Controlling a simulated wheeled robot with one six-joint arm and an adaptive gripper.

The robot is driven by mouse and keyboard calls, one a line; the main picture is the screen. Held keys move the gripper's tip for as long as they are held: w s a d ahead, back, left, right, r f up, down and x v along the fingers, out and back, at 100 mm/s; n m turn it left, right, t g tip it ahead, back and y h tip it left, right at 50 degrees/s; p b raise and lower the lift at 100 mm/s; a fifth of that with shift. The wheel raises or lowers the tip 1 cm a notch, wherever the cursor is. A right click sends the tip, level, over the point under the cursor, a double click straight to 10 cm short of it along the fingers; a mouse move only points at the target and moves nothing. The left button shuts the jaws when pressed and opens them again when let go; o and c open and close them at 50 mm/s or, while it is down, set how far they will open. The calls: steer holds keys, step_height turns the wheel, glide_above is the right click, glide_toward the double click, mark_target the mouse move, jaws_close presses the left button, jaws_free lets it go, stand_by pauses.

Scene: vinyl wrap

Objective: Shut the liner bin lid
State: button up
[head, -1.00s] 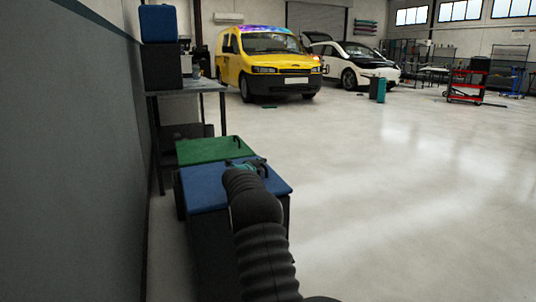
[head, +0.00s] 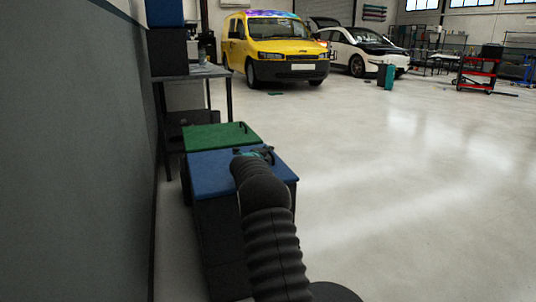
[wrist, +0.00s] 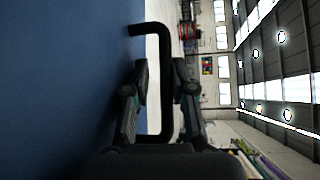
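Two dark bins stand in a row by the wall, one with a blue lid (head: 215,178) nearer me and one with a green lid (head: 215,136) behind it. I cannot tell from any label which is the liner bin. Both lids look flat on their bins. My gripper (head: 258,154) is at the far right part of the blue lid. In the wrist view, my gripper (wrist: 160,92) is open, with its fingers on either side of a black bar handle (wrist: 165,60) that stands out from the blue lid (wrist: 55,90). A gap shows between the left finger and the bar.
A grey wall (head: 75,150) runs close along the left. A work table (head: 205,72) stands behind the bins. A yellow van (head: 275,55), a white car (head: 360,50) and a red cart (head: 475,75) are far off. The floor (head: 400,190) to the right is clear.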

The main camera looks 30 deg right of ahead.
steer(key=shift+a, duration=0.1)
steer(key=v, duration=1.2)
